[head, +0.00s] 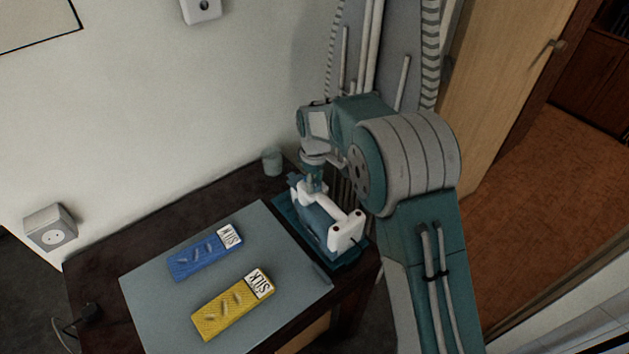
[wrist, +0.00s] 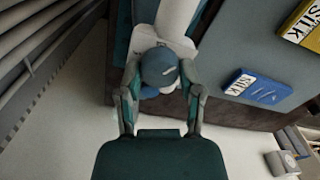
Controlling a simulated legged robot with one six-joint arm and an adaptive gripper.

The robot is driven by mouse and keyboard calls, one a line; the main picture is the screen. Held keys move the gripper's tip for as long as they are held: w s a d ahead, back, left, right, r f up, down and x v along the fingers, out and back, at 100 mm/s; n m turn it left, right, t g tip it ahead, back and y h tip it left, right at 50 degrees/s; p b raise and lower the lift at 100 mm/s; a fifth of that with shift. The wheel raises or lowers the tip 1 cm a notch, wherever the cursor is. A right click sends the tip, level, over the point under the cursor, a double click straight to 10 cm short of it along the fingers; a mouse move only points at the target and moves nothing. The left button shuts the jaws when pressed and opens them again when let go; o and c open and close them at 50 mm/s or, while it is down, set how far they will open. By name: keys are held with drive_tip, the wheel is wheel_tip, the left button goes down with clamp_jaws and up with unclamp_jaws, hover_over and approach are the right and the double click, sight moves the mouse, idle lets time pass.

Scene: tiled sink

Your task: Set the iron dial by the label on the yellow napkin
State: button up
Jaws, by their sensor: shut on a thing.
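The iron (head: 347,232), white and teal, rests on a dark teal stand (head: 345,266) at the table's right side. Its round teal dial (wrist: 158,66) shows in the wrist view, with a small pale mark. My gripper (wrist: 160,78) has one finger on each side of the dial and is shut on it; in the head view my gripper (head: 314,184) points down at the iron's far end. The yellow napkin (head: 226,312) lies at the front of the grey mat, its white label (head: 259,284) reading SILK. The dial's own markings are not readable.
A blue napkin (head: 197,259), also labelled SILK, lies behind the yellow one on the grey mat (head: 150,290). A small greenish cup (head: 272,161) stands at the back near the wall. A socket box (head: 50,228) is at the left. The mat's left part is bare.

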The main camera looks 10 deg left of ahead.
sight(314, 182)
drive_tip(key=shift+f, duration=0.1)
drive_tip(key=m, duration=0.6)
drive_tip(key=shift+m, duration=0.3)
drive_tip(key=m, duration=0.6)
drive_tip(key=shift+f+m, duration=0.1)
drive_tip(key=shift+m, duration=0.3)
drive_tip(key=o, duration=1.1)
drive_tip(key=shift+o, duration=0.2)
wheel_tip(314, 182, up, 12)
